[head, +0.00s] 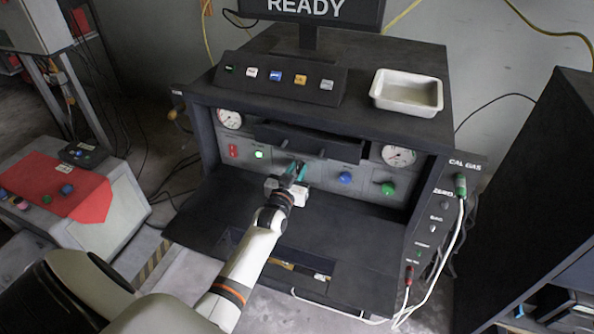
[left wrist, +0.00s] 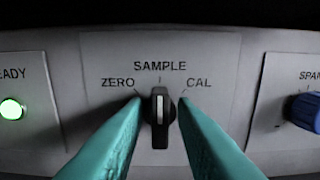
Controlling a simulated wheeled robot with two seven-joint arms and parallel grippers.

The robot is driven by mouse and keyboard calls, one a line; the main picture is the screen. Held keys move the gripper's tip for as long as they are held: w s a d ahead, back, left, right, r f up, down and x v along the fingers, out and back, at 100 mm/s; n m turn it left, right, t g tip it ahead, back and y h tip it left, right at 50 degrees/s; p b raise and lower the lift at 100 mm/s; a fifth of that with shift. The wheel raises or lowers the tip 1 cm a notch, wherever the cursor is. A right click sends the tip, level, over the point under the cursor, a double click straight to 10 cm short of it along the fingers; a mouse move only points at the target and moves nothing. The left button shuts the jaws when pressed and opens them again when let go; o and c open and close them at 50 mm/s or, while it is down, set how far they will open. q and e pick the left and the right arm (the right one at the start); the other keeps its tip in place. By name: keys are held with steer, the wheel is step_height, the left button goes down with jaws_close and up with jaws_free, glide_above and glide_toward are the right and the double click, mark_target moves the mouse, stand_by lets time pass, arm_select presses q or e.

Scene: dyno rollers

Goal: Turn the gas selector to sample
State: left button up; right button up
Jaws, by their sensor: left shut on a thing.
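The gas selector (left wrist: 159,132) is a black knob with a white pointer line, on a light grey panel marked ZERO, SAMPLE and CAL. Its line stands upright, in line with the SAMPLE tick above it. My left gripper (head: 297,170) reaches into the recess of the black analyzer cabinet. In the left wrist view its teal fingers (left wrist: 160,104) stand on both sides of the knob, shut on it. In the head view the gripper hides the knob. My right gripper is in neither view.
A green READY lamp (left wrist: 12,109) is left of the selector, and a blue SPAN knob (head: 345,178) is right of it. A green knob (head: 388,188) sits farther right. A dark shelf (head: 355,125) overhangs the panel. A white tray (head: 407,92) stands on the cabinet top.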

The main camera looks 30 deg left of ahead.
arm_select(q)
steer(key=o, duration=0.7)
steer(key=b+v, duration=0.1)
steer(key=v, duration=1.1)
steer(key=shift+s+b, duration=0.1)
steer(key=shift+b, duration=0.3)
steer(key=shift+f, duration=0.15)
